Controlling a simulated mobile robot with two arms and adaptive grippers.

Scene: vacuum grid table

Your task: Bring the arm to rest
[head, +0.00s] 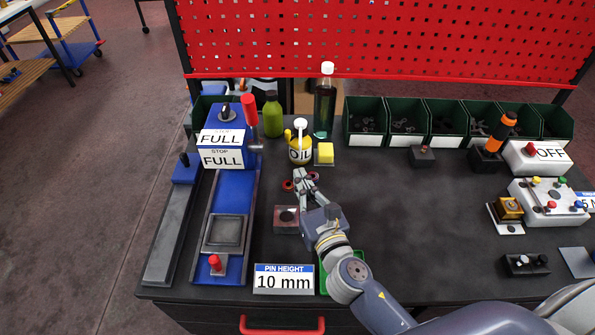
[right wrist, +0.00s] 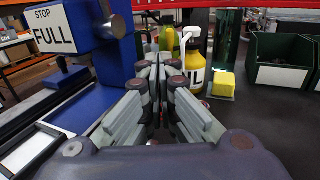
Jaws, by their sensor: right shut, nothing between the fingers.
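My right gripper (head: 299,176) is over the dark table, its arm coming in from the lower right. Its fingers are shut with nothing between them, pointing away toward the oil can (head: 300,150). In the right wrist view the fingers (right wrist: 160,72) meet in front of the yellow oil can (right wrist: 189,65). The gripper is apart from the can. Small red round parts (head: 287,186) show beside the fingers; I cannot tell what they belong to. My left gripper is not in view.
A blue device (head: 232,190) with FULL labels stands left of the gripper. A yellow block (head: 324,153), a green bottle (head: 272,117) and a clear bottle (head: 325,105) stand behind. Green bins (head: 407,140) line the back. A PIN HEIGHT sign (head: 284,280) is at the front. The table's middle right is clear.

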